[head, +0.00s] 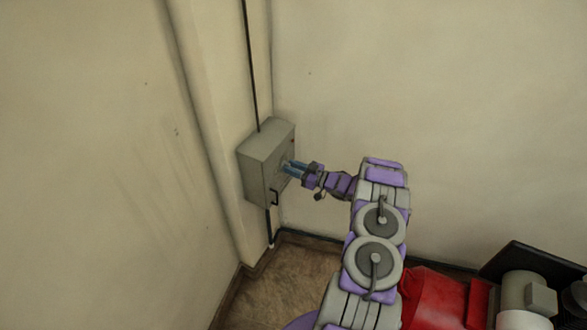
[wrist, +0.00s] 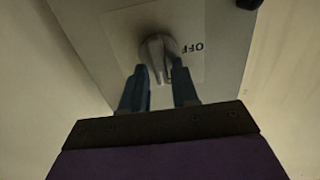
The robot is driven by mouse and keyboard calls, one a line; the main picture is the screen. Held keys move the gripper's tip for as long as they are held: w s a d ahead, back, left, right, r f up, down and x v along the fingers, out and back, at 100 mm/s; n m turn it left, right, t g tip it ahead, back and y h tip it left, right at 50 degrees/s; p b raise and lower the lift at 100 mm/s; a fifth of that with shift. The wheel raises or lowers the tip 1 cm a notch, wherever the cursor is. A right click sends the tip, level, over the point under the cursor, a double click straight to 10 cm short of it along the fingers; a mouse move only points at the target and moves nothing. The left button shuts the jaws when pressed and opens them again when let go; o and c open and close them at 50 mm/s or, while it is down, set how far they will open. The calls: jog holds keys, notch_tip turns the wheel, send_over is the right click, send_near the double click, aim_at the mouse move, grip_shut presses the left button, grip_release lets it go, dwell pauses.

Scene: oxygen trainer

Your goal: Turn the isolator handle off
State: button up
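The isolator is a grey box (head: 258,162) fixed in the wall corner; its front face also fills the wrist view (wrist: 215,75). The grey isolator handle (wrist: 157,48) sits on a pale plate there, with "OFF" printed upside down to its right. My gripper (head: 287,167) is at the box's front face in the head view. In the wrist view its two blue fingers (wrist: 159,75) stand apart, with the handle's near end at or between their tips. Whether they touch the handle is unclear. The handle is hidden in the head view.
A small dark hook (head: 275,197) shows low on the box. Red and grey machinery (head: 450,300) stands at lower right. Brown floor (head: 285,285) below the box is clear.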

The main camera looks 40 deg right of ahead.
grip_shut()
jog(key=shift+n, duration=0.5)
jog(key=shift+s+a+f+n+p, duration=0.2)
jog(key=shift+n+p, duration=0.65)
jog(key=shift+n, duration=1.95)
jog(key=shift+a+f+n+p, duration=0.25)
jog(key=shift+n+p, duration=0.65)
jog(key=shift+n, duration=1.9)
jog(key=shift+s+a+f+n+p, duration=0.2)
jog(key=shift+n+p, duration=0.65)
jog(key=shift+n, duration=1.95)
jog(key=shift+f, duration=0.15)
